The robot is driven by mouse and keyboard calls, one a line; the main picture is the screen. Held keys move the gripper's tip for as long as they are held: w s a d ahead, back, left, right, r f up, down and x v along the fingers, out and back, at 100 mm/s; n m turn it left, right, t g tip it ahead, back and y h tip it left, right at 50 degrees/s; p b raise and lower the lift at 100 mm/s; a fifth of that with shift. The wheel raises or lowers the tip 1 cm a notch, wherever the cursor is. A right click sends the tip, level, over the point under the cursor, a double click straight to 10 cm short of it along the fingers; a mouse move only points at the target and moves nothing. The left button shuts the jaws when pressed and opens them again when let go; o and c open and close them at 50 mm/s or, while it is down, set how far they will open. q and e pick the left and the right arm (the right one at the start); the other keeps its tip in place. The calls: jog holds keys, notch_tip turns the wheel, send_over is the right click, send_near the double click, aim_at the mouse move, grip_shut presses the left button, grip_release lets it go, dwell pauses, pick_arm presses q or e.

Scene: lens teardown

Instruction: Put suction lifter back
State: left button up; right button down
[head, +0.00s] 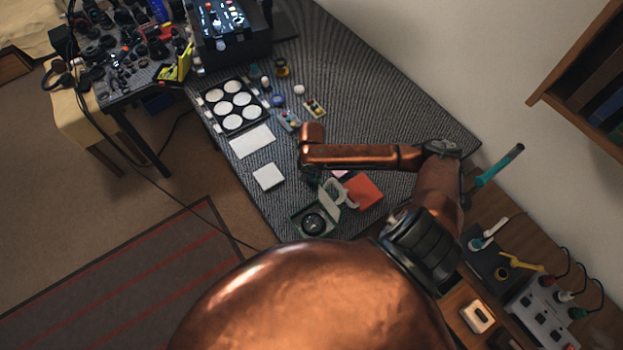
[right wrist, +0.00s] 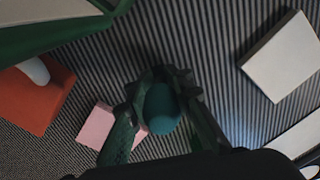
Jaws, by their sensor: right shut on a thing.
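My right gripper (head: 311,176) hangs below the wrist at the end of the copper forearm, over the dark striped mat (head: 400,122). In the right wrist view its two fingers (right wrist: 160,95) are shut on a rounded teal thing (right wrist: 162,110), which I take to be the suction lifter. The fingers hide part of it, and its lower end cannot be made out. Whether it touches the mat is unclear. In the head view the lifter is hidden by the wrist. My left gripper is not in view.
Near the gripper are a pink pad (right wrist: 98,124), an orange-red block (head: 365,190), a green box (head: 297,218) with a round black part, and a white square (head: 268,177). A tray of white discs (head: 243,124) stands farther left. A teal stick (head: 497,168) rises at the right.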

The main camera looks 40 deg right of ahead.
jog(key=c, duration=1.7)
grip_release()
notch_tip(320, 180, up, 12)
jog(key=shift+r+p, duration=0.15)
jog(key=shift+p, duration=0.95)
